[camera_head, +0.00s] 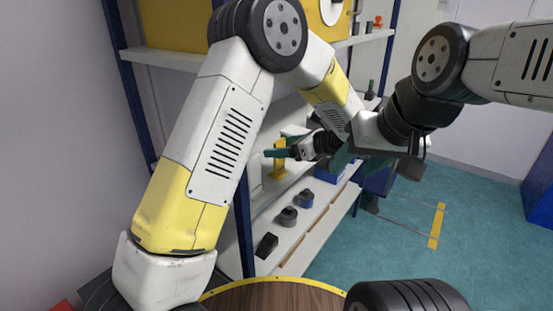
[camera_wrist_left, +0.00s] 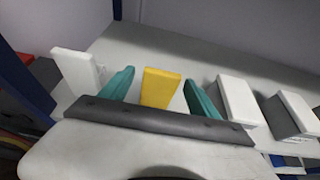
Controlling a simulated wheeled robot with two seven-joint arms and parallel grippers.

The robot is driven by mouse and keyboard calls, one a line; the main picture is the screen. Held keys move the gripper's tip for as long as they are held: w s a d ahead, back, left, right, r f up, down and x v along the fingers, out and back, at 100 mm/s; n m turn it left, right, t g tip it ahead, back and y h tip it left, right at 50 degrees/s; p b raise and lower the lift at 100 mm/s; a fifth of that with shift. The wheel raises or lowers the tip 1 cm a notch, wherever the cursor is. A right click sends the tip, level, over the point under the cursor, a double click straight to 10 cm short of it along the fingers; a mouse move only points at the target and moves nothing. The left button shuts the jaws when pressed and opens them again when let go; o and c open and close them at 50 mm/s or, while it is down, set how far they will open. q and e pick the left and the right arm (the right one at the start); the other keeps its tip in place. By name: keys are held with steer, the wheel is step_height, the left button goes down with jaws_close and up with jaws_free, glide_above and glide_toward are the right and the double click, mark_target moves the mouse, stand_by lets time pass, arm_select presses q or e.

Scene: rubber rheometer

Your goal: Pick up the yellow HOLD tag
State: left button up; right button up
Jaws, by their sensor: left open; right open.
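The yellow HOLD tag (camera_head: 280,170) stands upright on a white shelf. In the left wrist view, the tag (camera_wrist_left: 160,88) shows as a yellow block between the two green fingers of my left gripper (camera_wrist_left: 160,92), with a gap on each side. In the head view, my left gripper (camera_head: 275,153) reaches left across the tag, its fingers seen edge-on and partly covering it. It is open and appears not to touch the tag. My right gripper (camera_head: 345,160), green-fingered and open, hangs just to the right, away from the tag, partly hidden behind its own palm.
In the left wrist view, a white plate (camera_wrist_left: 78,72) stands left of the tag and white-topped grey blocks (camera_wrist_left: 238,100) stand right. A lower shelf holds several dark blocks (camera_head: 288,216). A blue shelf post (camera_head: 245,225) stands near my left arm. Open teal floor (camera_head: 400,245) lies right.

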arm_select(q)
steer(key=shift+w+a+f, duration=0.2)
steer(key=shift+w+a, duration=0.05)
steer(key=shift+a, duration=0.05)
steer(key=shift+c, duration=0.2)
jaws_close()
